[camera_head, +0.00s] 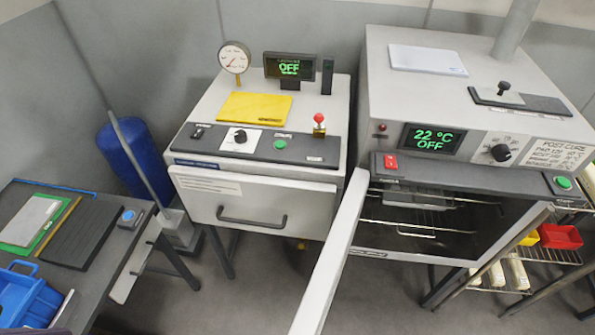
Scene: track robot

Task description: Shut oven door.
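The oven (480,75) is the grey box at the right, with a green display (432,139) reading 22 °C OFF. Its door (333,262) stands wide open, swung out from the left side of the opening toward me and seen nearly edge-on. Its lower end runs out of the picture at the bottom. Inside the dark chamber are wire racks (405,226), with a pale tray-like thing on the upper one. Neither of my grippers shows in this view.
Left of the oven stands a second grey unit (250,200) with a closed, handled front. A dark bench (75,235) with a blue bin (28,298) is at the left. A wire shelf with a red bin (560,236) is at the right. Grey floor (240,290) shows between bench and door.

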